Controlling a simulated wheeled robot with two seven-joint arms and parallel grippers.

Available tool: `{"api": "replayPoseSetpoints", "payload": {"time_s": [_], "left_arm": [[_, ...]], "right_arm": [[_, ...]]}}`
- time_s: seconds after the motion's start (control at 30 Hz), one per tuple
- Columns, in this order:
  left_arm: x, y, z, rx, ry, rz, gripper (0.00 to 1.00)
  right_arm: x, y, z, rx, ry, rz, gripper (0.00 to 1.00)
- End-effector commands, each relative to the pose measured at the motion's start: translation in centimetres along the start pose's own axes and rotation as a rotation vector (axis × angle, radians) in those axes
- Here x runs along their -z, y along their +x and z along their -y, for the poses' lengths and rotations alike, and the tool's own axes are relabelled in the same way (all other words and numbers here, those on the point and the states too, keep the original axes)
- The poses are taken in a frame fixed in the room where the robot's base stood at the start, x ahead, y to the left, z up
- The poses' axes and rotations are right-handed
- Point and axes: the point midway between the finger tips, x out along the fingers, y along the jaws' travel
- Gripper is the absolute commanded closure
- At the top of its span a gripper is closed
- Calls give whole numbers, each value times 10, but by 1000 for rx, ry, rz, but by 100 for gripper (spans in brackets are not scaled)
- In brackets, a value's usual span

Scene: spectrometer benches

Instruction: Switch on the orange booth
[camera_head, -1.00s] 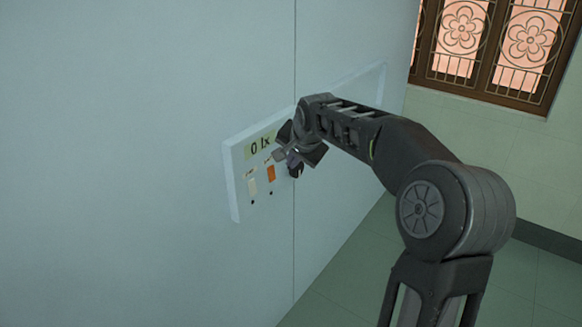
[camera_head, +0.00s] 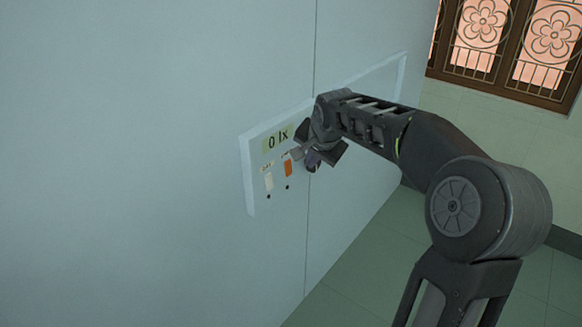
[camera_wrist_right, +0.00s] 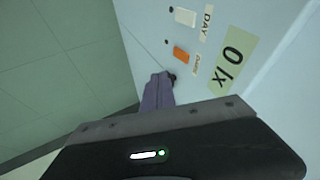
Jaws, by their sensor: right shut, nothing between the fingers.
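A pale wall panel carries a green "0 lx" readout (camera_head: 278,139) above a white rocker switch (camera_head: 268,182) and an orange rocker switch (camera_head: 288,168). In the right wrist view the white switch (camera_wrist_right: 185,16) has a "DAY" label, and the orange switch (camera_wrist_right: 181,55) has a small label that I cannot read clearly. My right gripper (camera_head: 310,163) is shut and empty, just right of the orange switch. In the wrist view its purple fingers (camera_wrist_right: 158,92) end close to the orange switch, beside a dark spot, with a small gap to the switch. My left gripper is not in view.
The panel's frame (camera_head: 249,180) stands out from a flat pale blue wall (camera_head: 150,150). A small dark dot lies under each visible switch. Green floor (camera_head: 350,285) and a barred window (camera_head: 510,40) are at the right. The gripper and wrist cover part of the panel.

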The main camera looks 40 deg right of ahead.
Motion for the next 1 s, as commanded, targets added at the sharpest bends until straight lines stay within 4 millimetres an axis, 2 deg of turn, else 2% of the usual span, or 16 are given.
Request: {"api": "replayPoseSetpoints", "payload": {"time_s": [0.27, 0.47, 0.67, 0.97, 1.0], "left_arm": [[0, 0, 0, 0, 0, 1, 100], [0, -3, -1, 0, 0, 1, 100], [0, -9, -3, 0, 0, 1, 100], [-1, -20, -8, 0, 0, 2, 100], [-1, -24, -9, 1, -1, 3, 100]], "right_arm": [[1, 1, 0, 0, 2, -1, 100], [1, 13, 0, -1, 2, 0, 100], [1, 43, 0, -1, 2, 2, 100], [1, 103, 0, 0, 2, 2, 100], [1, 104, 10, 3, 0, 2, 100]]}}
